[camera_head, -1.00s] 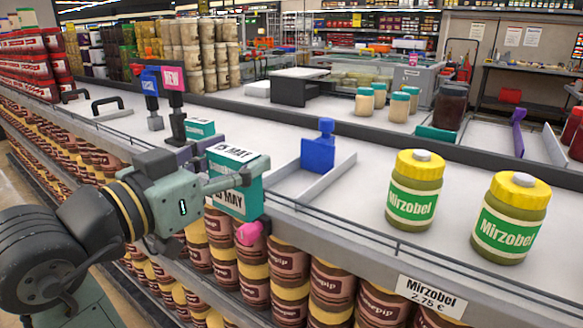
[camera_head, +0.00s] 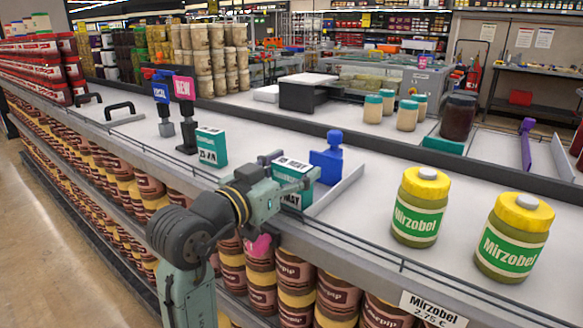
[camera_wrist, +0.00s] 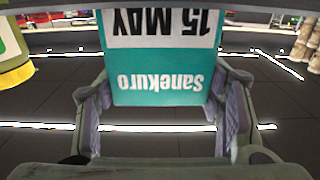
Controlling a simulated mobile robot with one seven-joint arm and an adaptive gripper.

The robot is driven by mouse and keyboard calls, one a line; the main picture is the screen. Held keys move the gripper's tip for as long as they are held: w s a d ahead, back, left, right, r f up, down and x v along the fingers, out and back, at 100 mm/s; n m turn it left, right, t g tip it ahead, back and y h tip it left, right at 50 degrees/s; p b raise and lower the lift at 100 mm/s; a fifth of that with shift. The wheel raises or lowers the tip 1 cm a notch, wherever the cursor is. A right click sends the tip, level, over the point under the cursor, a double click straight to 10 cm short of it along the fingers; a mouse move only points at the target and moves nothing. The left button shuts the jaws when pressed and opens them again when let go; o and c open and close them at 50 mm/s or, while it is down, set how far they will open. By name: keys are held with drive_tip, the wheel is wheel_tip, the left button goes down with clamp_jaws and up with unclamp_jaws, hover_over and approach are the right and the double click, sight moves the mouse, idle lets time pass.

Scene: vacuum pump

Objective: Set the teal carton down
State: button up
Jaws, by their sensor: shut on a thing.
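My gripper (camera_head: 284,168) is shut on the teal carton (camera_head: 293,190), a box with a white date band. In the wrist view the carton (camera_wrist: 165,84) sits between the two fingers, its "Sanekuro" and "15 MAY" print upside down. In the head view the carton is over the shelf's front part, just in front of the blue pusher (camera_head: 327,160) and its tray. Its lower part is partly hidden by my wrist, and I cannot tell whether its base touches the shelf.
Another teal carton (camera_head: 211,147) stands to the left, beside dark stands with blue and pink tags. Two yellow-lidded green jars (camera_head: 420,207) stand to the right. A low wire rail (camera_head: 400,262) runs along the front edge. Shelf surface between pusher and jars is clear.

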drive_tip(key=shift+f, duration=0.2)
drive_tip(key=shift+f, duration=0.15)
drive_tip(key=o, duration=1.2)
